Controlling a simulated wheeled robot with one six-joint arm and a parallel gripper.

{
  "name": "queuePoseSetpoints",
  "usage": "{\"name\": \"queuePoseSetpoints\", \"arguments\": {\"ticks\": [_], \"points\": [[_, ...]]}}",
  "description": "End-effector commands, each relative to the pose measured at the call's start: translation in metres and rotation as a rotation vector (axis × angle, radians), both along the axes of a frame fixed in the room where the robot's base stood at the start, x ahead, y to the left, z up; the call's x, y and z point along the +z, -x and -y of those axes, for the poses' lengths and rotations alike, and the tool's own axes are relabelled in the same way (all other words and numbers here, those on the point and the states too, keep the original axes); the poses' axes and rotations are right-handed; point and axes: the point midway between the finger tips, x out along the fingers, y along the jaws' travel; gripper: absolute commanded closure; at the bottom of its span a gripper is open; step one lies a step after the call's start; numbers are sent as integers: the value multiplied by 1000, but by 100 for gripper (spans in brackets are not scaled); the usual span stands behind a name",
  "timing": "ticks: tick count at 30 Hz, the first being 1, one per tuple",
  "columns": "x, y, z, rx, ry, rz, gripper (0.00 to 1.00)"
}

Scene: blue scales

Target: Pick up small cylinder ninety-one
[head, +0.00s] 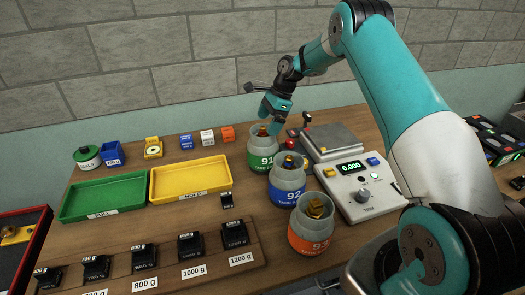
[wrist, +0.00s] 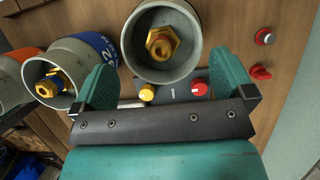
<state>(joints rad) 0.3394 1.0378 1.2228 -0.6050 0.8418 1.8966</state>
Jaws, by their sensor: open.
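Small cylinder ninety-one (head: 262,159) is grey with a green band marked 91, upright on the wooden table, the farthest of a row of three. In the wrist view, the open-topped cylinder with a brass fitting inside (wrist: 192,62) at top centre appears to be it. My gripper (head: 271,127) is just above its top in the head view and partly hides it. In the wrist view, my gripper (wrist: 160,62) has its two teal fingers spread wide with nothing between them. Contact with the cylinder cannot be told.
Cylinder 92 (head: 286,182) with a blue band and cylinder 93 (head: 311,240) with an orange band stand nearer. A scale (head: 362,187) reading 0.000 is close on the right. Green (head: 70,209) and yellow (head: 165,196) trays and black weights (head: 190,244) lie left.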

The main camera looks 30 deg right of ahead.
Motion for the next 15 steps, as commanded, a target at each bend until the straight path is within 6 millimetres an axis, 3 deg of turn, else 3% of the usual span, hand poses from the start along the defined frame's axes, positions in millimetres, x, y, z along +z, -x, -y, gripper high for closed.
{"name": "queuePoseSetpoints", "arguments": {"ticks": [9,15], "points": [[-38,-5,-17,1,-1,-4,0],[-45,-6,-18,0,0,-1,0]]}}
